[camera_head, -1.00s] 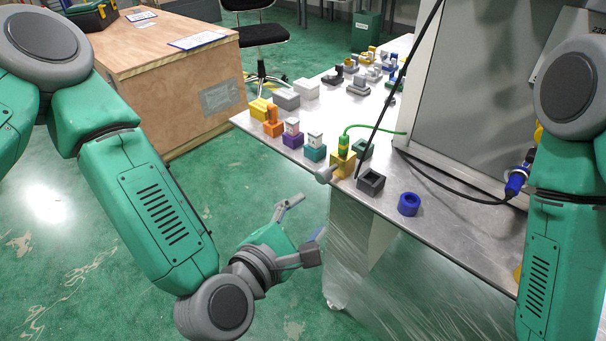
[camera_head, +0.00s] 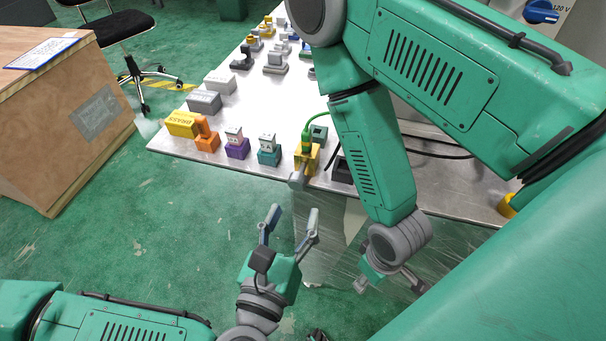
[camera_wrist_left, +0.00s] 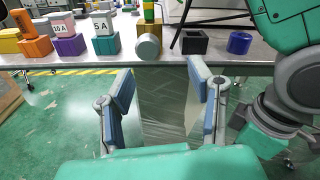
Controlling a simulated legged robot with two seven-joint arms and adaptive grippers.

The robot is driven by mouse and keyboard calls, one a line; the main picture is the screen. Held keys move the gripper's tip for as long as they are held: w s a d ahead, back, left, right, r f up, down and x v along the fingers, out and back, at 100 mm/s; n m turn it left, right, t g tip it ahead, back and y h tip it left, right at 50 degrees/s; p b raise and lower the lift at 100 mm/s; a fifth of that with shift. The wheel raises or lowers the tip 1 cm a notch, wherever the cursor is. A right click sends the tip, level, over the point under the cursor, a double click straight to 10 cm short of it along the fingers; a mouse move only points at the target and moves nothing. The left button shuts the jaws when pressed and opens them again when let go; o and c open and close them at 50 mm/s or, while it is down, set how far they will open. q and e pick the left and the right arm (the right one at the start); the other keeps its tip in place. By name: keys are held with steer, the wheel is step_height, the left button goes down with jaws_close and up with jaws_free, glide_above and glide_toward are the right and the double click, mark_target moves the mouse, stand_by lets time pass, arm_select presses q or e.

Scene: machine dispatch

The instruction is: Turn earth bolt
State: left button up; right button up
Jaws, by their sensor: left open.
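The earth bolt is a grey round-headed cylinder (camera_head: 298,180) sticking out from the front of a yellow block (camera_head: 313,160) at the bench's near edge. A green cable plugs into the block from above. In the left wrist view the bolt head (camera_wrist_left: 148,46) faces me, above the gap between my fingers. My left gripper (camera_head: 291,222) is open and empty, in front of and below the bench edge, apart from the bolt. Its two blue-padded fingers also show in the left wrist view (camera_wrist_left: 162,85). My right gripper (camera_head: 388,281) hangs low in front of the bench; its fingers are partly hidden.
Teal (camera_head: 269,151), purple (camera_head: 237,149) and orange (camera_head: 207,138) blocks stand left of the bolt. A dark hollow block (camera_wrist_left: 194,41) and a blue ring (camera_wrist_left: 239,43) lie to its right. My right arm covers part of the bench. A wooden crate (camera_head: 60,120) stands left; floor between is clear.

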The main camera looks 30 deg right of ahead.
mark_target(294, 186)
arm_select(q)
steer(key=x, duration=0.8)
steer(key=shift+w+a+r, duration=0.1)
steer(key=shift+w, duration=0.3)
steer(key=shift+a, duration=0.1)
steer(key=shift+a+r, duration=0.2)
steer(key=shift+a, duration=0.8)
jaws_close()
steer(key=shift+w+f, duration=0.1)
steer(key=shift+w, duration=0.05)
steer(key=shift+d, duration=0.2)
arm_select(e)
steer(key=shift+a+r, duration=0.15)
steer(key=shift+a, duration=0.9)
